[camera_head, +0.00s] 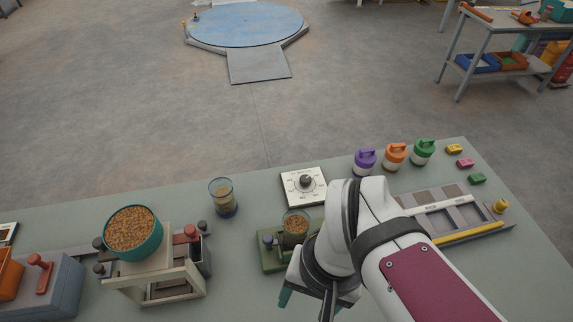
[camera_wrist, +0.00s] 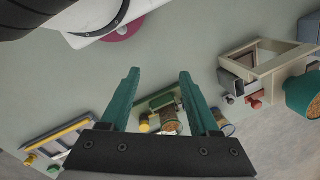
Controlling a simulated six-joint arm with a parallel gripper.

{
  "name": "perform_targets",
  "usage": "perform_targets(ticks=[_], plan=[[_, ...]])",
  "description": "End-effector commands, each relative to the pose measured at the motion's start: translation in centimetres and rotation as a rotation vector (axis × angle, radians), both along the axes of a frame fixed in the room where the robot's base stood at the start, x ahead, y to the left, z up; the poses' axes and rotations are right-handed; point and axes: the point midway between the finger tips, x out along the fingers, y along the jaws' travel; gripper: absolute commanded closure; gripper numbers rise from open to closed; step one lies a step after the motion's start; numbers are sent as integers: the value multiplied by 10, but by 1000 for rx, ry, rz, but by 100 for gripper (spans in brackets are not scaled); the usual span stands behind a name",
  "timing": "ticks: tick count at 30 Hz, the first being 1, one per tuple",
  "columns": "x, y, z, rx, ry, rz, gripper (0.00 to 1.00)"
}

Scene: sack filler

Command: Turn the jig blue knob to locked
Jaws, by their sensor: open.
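The jig is a green block (camera_head: 272,262) on the bench, left of my arm in the head view. A clear cup of brown pellets (camera_head: 296,224) stands in it. A small dark blue-grey knob (camera_head: 268,240) sits on its left end. My gripper (camera_head: 310,302) is in front of the jig, partly hidden by my wrist. In the wrist view my gripper (camera_wrist: 159,74) is open and empty, with the jig (camera_wrist: 152,103) beyond and between its teal fingers. A yellow knob (camera_wrist: 145,122) shows there. I cannot make out the blue knob or its setting in that view.
A white dial panel (camera_head: 303,187) lies behind the jig, and a glass of pellets (camera_head: 222,198) stands behind left. A beige stand (camera_head: 152,283) with a teal bowl (camera_head: 133,234) is at left. A grey tray (camera_head: 445,215) lies right. Bare bench separates stand and jig.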

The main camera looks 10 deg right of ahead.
Motion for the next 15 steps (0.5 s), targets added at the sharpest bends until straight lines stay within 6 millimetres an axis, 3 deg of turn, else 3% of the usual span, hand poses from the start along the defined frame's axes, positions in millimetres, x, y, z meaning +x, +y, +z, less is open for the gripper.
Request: perform_targets(ticks=[2,4,6,10,12,15], plan=[[9,0,3,-8,6,-15,38],[41,0,11,-36,18,-68,38],[88,4,17,-75,25,-147,38],[162,18,11,-133,19,-281,38],[186,25,5,-151,12,-325,38],[198,28,-4,-159,9,-354,38]])
